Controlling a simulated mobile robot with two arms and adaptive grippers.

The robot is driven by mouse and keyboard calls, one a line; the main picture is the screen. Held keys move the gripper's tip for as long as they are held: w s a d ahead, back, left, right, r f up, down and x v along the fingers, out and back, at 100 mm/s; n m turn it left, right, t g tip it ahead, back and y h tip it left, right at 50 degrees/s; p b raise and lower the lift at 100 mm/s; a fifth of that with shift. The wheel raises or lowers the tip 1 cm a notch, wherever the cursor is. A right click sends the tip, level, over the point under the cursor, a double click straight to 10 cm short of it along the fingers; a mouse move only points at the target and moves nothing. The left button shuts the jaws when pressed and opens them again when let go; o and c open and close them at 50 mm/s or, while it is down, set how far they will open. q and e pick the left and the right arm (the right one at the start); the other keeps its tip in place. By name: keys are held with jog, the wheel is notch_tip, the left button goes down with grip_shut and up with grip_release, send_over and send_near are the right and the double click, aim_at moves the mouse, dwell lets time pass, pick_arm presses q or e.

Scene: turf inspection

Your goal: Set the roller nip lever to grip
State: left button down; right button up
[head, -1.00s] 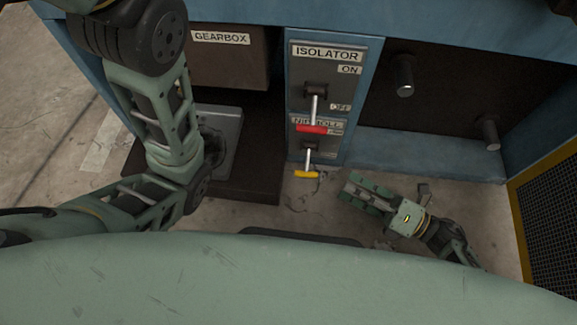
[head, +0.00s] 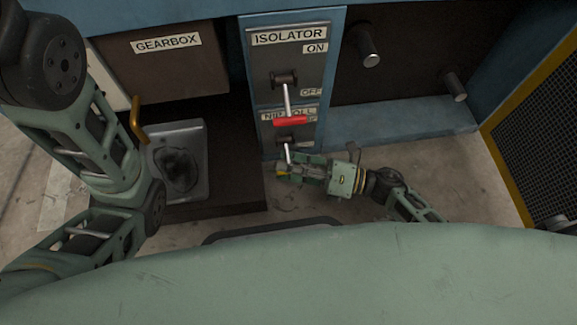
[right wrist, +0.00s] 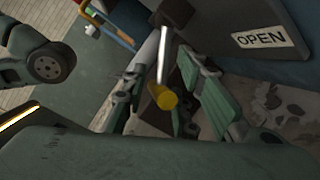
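The nip roll lever (head: 287,153) sticks out of the lower panel, below the isolator, with its handle end low. Its yellow handle (right wrist: 164,97) shows between the two fingers of my right gripper (right wrist: 165,105) in the right wrist view. Those fingers are apart, one on each side of the handle, with gaps visible. In the head view my right gripper (head: 287,168) reaches in from the right and partly covers the yellow handle. An OPEN label (right wrist: 263,38) shows beside the lever. My left arm shows at the left, but its gripper is out of view.
The isolator's red-handled lever (head: 290,121) hangs down just above the nip lever, near the OFF label. A gearbox (head: 165,65) and a grey tray (head: 197,137) are on the left. Metal pegs (head: 369,48) stick out at the right. A mesh guard (head: 545,140) stands far right.

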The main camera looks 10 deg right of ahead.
jog(key=shift+c, duration=0.2)
jog(key=c, duration=0.6)
grip_shut()
